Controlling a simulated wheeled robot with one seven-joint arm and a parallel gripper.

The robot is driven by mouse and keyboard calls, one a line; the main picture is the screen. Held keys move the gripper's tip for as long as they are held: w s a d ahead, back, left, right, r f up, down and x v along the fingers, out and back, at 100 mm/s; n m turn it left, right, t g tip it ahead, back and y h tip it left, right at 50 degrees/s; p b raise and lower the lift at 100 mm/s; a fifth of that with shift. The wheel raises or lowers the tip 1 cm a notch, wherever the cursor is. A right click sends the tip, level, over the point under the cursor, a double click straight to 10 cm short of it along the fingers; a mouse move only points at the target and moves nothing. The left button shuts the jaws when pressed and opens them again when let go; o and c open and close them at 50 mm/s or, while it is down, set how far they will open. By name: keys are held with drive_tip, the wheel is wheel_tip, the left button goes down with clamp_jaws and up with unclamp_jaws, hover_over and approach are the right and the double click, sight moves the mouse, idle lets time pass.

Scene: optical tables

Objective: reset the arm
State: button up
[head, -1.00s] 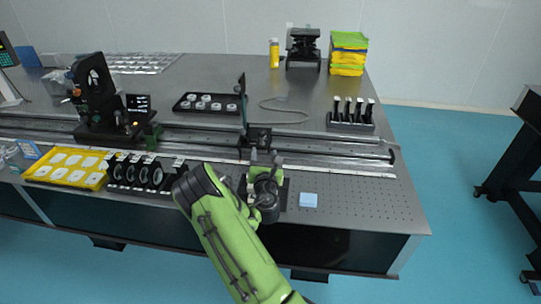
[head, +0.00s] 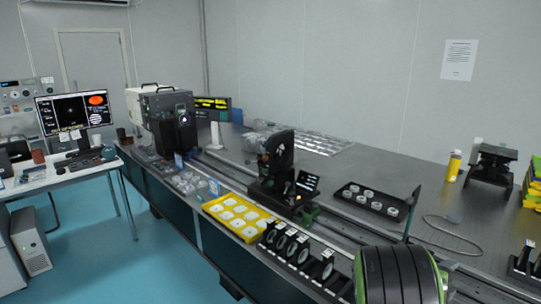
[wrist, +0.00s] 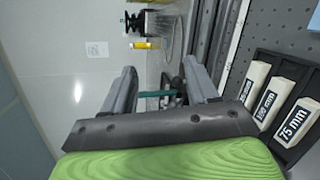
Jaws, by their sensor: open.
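My gripper (wrist: 160,84) shows in the wrist view with its two grey fingers spread apart and nothing between them. Beyond the fingers are the optical table's rail and a thin teal-edged part. In the head view only a green and black section of my arm (head: 400,276) shows at the lower right, in front of the table. My gripper is outside that view.
The optical table (head: 380,160) carries a yellow tray (head: 250,234), a row of black lens mounts (head: 298,250), a black upright mount (head: 275,165) and a black tray of white round parts (head: 370,202). A labelled lens holder (wrist: 298,122) is right of my gripper. A desk monitor (head: 75,112) stands left.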

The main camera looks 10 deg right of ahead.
drive_tip(key=s+a+r+m+y+p, duration=0.1)
drive_tip(key=s+a+r+m+y, duration=0.2)
drive_tip(key=s+a, duration=0.4)
drive_tip(key=s+a+r+m+g+y+p, duration=0.1)
drive_tip(key=s+a+y, duration=0.5)
drive_tip(key=a, duration=0.8)
drive_tip(key=s+a+r+m+y+p, duration=0.2)
drive_tip(key=s+a+r+m+y, duration=0.2)
drive_tip(key=s+a, duration=0.5)
wheel_tip(320, 180, up, 2)
drive_tip(key=shift+a+r+m+g+p, duration=0.2)
drive_tip(key=shift+a+m+g+p, duration=0.15)
drive_tip(key=shift+a+m, duration=0.25)
